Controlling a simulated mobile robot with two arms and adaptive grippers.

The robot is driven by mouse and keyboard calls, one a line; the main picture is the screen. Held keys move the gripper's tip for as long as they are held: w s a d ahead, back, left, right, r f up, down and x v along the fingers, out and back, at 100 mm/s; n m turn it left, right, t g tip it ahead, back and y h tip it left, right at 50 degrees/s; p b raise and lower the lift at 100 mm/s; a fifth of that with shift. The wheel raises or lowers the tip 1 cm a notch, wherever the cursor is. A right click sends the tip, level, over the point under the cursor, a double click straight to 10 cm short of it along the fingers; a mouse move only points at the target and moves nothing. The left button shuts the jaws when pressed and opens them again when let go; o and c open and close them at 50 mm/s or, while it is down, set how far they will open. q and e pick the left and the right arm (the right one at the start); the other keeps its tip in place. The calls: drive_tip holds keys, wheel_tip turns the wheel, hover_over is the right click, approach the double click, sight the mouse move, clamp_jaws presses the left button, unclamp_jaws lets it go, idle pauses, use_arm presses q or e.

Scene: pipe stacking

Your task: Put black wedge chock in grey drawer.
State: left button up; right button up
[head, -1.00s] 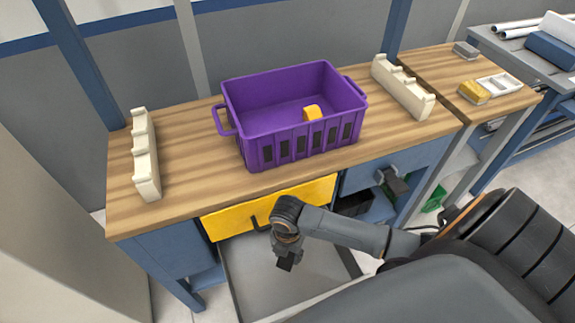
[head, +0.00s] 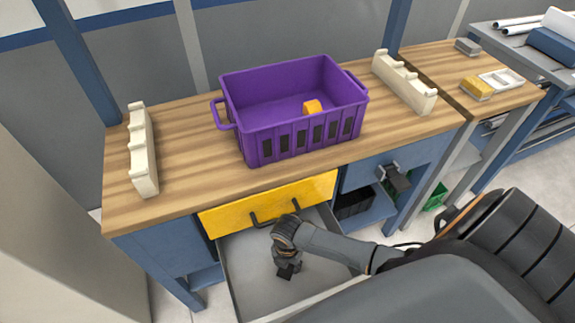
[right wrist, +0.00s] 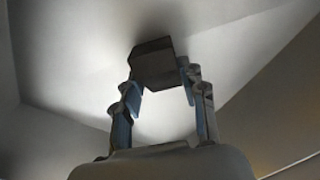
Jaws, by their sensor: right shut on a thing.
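The grey drawer (head: 245,268) stands pulled out below the bench; its pale floor also shows in the right wrist view (right wrist: 65,60). My right gripper (head: 287,262) is inside the drawer's outline, pointing down. It is shut on the black wedge chock (head: 285,273). In the right wrist view the chock (right wrist: 153,63) sits at the fingertips of the gripper (right wrist: 160,85), low over or at the drawer floor. I cannot tell whether it touches the floor. My left gripper is not in view.
A yellow drawer front (head: 270,202) with a dark handle is just behind my right wrist. A purple crate (head: 290,110) with a yellow object inside stands on the wooden bench (head: 190,175). Cream racks stand at both sides. The drawer floor around the chock looks clear.

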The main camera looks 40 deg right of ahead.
drive_tip(key=shift+f, duration=0.2)
drive_tip(key=o, duration=1.2)
wheel_tip(320, 180, up, 12)
drive_tip(key=p, duration=0.2)
drive_tip(key=shift+r, duration=0.25)
